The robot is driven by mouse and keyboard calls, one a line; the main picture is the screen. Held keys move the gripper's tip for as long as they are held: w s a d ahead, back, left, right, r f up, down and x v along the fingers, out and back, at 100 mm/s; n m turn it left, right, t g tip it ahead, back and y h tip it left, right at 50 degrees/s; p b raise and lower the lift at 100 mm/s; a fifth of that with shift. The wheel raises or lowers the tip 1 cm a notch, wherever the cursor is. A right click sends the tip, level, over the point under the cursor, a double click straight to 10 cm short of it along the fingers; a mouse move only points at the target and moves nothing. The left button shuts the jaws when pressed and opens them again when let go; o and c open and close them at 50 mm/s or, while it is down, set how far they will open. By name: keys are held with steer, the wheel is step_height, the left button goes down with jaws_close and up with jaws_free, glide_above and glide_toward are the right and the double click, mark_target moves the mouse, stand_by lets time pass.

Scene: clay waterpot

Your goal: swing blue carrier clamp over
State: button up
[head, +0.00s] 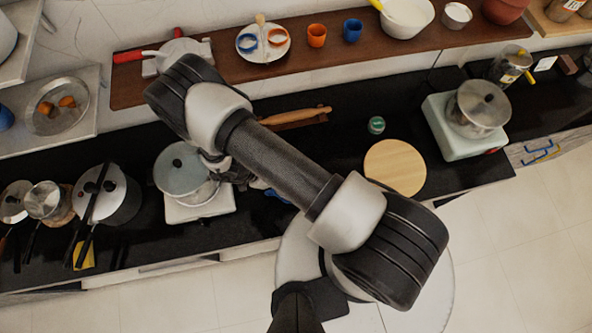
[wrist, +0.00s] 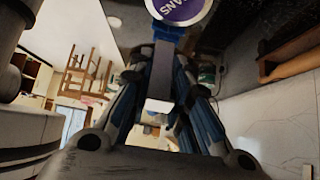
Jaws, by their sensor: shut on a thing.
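In the wrist view my gripper (wrist: 163,62) is shut on a narrow grey strip (wrist: 161,78) with a blue piece (wrist: 168,32) at its far end; I take this to be the blue carrier clamp. A round purple disc (wrist: 182,8) with a white rim and lettering lies just beyond the blue piece, cut off by the top edge. The exact contact at the fingertips is hard to make out. In the head view my gripper (head: 272,192) is mostly hidden behind my arm, low by the dark counter. The carrier's body cannot be made out there.
A lidded pot (head: 185,170) on a white stove stands left of my gripper. A round wooden board (head: 395,167) and a small green-lidded jar (head: 376,125) lie to the right. A rolling pin (head: 297,116) lies behind my arm. A shelf (head: 380,50) with cups and bowls runs along the back.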

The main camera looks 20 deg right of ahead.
steer(key=shift+a+f, duration=0.1)
steer(key=shift+w+a+f+h+b, duration=0.1)
steer(key=shift+a+f+h+b, duration=0.25)
steer(key=shift+b, duration=0.9)
steer(key=shift+r+b, duration=0.15)
steer(key=shift+b, duration=0.15)
steer(key=shift+r+h+b, duration=0.1)
steer(key=shift+h+b, duration=0.2)
steer(key=shift+h, duration=0.05)
steer(key=shift+a, duration=0.1)
steer(key=b, duration=0.2)
steer(key=shift+a+f+h+b, duration=0.25)
steer(key=shift+f+h+b, duration=0.1)
steer(key=shift+h+b, duration=0.05)
steer(key=shift+b, duration=0.3)
steer(key=shift+a+h+b, duration=0.15)
steer(key=shift+h+b, duration=0.15)
steer(key=shift+b, duration=0.05)
